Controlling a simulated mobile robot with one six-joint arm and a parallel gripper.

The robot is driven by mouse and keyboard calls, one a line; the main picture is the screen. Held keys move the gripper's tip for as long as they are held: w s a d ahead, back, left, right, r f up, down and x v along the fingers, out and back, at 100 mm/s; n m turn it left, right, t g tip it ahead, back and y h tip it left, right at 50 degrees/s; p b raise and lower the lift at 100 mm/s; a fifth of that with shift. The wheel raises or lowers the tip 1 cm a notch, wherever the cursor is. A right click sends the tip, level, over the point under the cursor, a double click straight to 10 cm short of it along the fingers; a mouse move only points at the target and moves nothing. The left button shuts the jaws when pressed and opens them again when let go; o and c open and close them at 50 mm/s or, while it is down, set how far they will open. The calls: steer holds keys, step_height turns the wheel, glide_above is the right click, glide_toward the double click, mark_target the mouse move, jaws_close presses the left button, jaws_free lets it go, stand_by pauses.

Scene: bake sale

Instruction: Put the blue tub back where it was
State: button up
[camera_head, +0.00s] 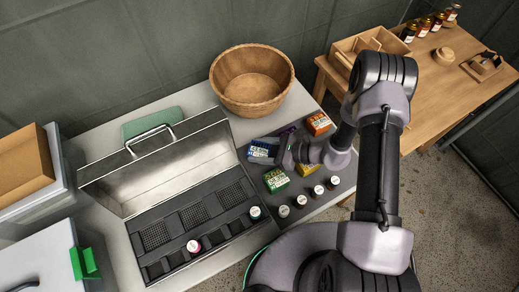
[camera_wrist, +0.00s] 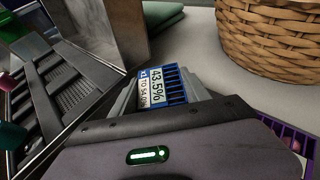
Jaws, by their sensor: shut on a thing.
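The blue tub (camera_head: 262,149) has a white label and shows at the left end of my gripper (camera_head: 277,153). In the wrist view the blue tub (camera_wrist: 174,84) sits between the two grey fingers of my gripper (camera_wrist: 163,92), which is shut on it. Its label reads 43.5%, and its ribbed blue side faces right. The tub is at the back left of the dark mat (camera_head: 328,196), right of the open metal case (camera_head: 165,163). I cannot tell whether it touches the surface. My fingers and wrist hide part of it.
Green (camera_head: 276,180), yellow (camera_head: 308,171) and orange (camera_head: 318,123) tubs stand nearby, with a purple one (camera_head: 289,131) partly hidden behind my gripper. Several white-capped vials (camera_head: 300,200) line the mat's front. A wicker basket (camera_head: 252,82) stands behind. A folded green cloth (camera_head: 152,121) lies behind the case.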

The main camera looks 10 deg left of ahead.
steer(key=shift+f+b, duration=0.4)
steer(key=shift+f, duration=0.15)
steer(key=o, duration=1.4)
